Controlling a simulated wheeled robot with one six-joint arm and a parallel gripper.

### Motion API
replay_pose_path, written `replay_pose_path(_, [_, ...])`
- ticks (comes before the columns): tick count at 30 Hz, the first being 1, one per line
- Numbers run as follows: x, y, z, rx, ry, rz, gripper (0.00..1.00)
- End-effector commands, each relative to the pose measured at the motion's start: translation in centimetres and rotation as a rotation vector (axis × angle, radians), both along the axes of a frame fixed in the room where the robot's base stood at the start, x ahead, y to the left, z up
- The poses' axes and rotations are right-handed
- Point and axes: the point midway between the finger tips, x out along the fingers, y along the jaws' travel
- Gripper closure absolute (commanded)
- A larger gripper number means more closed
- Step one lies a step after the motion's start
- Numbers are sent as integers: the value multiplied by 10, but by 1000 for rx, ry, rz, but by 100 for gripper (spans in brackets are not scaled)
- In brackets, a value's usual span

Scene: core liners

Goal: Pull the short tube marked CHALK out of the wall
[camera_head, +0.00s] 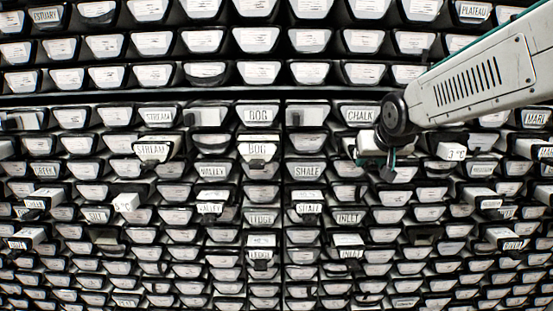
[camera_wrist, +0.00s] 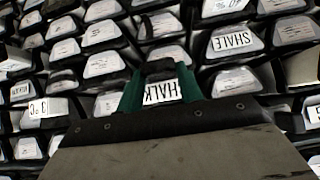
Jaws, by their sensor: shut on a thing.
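In the head view, a CHALK label (camera_head: 357,115) marks the slot in the wall. Just below it, a white tube body (camera_head: 366,142) stands out from the wall, partly hidden by my wrist. My gripper (camera_head: 388,166) is at its front, with the fingers small and dark there.
Other tubes stick out around it: BOG (camera_head: 258,149), STREAM (camera_head: 154,149) and one marked 3 °C (camera_head: 456,152) to the right. SHALE (camera_head: 308,170) lies lower left. Dark-rimmed slots fill the wall.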

Motion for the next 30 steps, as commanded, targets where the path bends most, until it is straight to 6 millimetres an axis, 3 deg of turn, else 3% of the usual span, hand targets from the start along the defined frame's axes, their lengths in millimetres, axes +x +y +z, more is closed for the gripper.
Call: replay_pose_path(30, [-78,0,2,1,-6,1,100])
